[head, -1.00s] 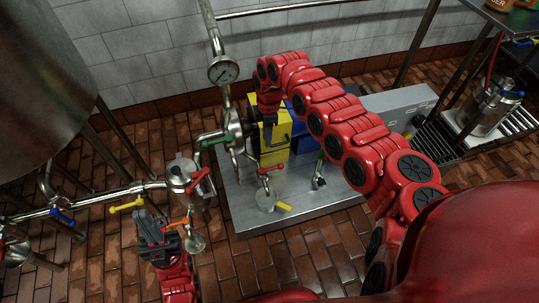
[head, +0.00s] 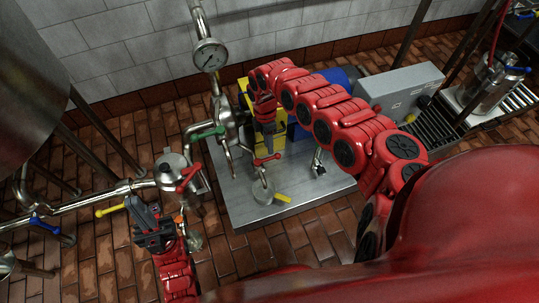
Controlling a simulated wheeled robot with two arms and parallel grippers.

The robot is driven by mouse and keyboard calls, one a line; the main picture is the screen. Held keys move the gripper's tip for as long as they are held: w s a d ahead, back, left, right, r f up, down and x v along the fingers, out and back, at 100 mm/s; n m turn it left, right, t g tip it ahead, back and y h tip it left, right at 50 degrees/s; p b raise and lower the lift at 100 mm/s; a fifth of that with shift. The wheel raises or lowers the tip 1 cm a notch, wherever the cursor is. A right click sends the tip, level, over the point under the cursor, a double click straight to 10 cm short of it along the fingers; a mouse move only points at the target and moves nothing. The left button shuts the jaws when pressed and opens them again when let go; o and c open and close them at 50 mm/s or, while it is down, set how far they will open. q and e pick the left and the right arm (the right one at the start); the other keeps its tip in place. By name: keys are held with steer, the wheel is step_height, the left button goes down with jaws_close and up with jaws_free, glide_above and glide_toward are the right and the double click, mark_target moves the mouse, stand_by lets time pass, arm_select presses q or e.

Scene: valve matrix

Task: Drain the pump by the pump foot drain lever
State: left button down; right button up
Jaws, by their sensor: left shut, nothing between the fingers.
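A small valve with a red lever (head: 267,160) sits low on the pump's front, on a thin pipe above a round cup (head: 264,192) on the metal plinth. I take it for the pump foot drain lever, but no label is readable. The steel pump head (head: 222,113) stands behind it to the left. My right gripper (head: 268,133) points down just above the red lever; I cannot tell whether they touch or how its fingers stand. My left gripper (head: 140,208) is shut and empty, at the lower left beside the strainer pot (head: 172,168), away from the pump.
Other levers are nearby: green (head: 208,132) on the pump inlet, red (head: 188,178) on the pot, yellow (head: 110,210) on the pipe, and yellow (head: 284,198) by the cup.

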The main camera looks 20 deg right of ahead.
mark_target(270, 159)
steer(key=shift+s+f+b, duration=0.25)
steer(key=shift+f, duration=0.95)
steer(key=shift+s+f+b, duration=0.2)
steer(key=shift+f+b, duration=0.05)
steer(key=shift+f, duration=0.9)
steer(key=shift+c, duration=0.3)
jaws_close()
